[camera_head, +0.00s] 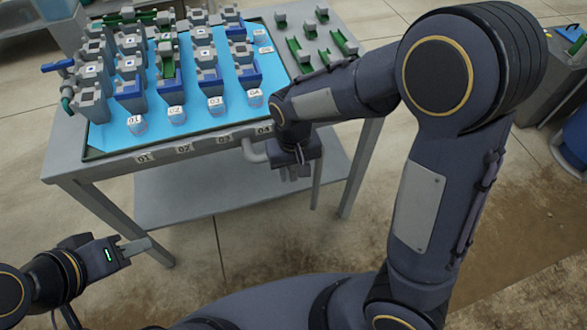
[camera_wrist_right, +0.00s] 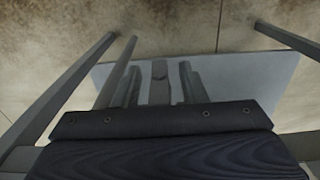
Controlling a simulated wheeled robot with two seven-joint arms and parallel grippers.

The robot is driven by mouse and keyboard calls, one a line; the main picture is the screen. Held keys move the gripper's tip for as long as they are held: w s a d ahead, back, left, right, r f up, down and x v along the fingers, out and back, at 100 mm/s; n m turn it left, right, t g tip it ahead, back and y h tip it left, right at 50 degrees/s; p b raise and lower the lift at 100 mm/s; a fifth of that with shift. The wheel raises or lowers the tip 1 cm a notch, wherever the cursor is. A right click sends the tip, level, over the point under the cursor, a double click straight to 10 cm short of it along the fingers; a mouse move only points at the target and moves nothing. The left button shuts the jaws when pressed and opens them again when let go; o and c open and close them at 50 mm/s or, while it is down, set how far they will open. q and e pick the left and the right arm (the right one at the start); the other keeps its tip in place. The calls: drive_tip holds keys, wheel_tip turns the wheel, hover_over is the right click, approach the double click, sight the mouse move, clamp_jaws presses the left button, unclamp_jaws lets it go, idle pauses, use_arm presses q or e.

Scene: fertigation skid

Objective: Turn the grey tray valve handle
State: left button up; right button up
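A grey elbowed pipe (camera_head: 254,152) hangs below the front right corner of the blue-lined tray (camera_head: 170,150), beside my right gripper. My right gripper (camera_head: 294,172) points down at this corner. In the right wrist view its two fingers (camera_wrist_right: 160,88) are apart. A grey bar (camera_wrist_right: 160,78), which looks like the valve handle, stands between them with a small gap on each side. The gripper hides most of the handle in the head view. My left gripper (camera_head: 138,246) is at the lower left, away from the tray; its finger gap is not clear.
The tray holds several grey, blue and green valve blocks (camera_head: 128,92) and numbered white caps (camera_head: 216,104). Loose green and grey parts (camera_head: 300,50) lie on the table's right side. A lower shelf (camera_head: 200,190) and table legs (camera_head: 360,165) are near my right gripper.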

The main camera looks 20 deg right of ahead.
clamp_jaws()
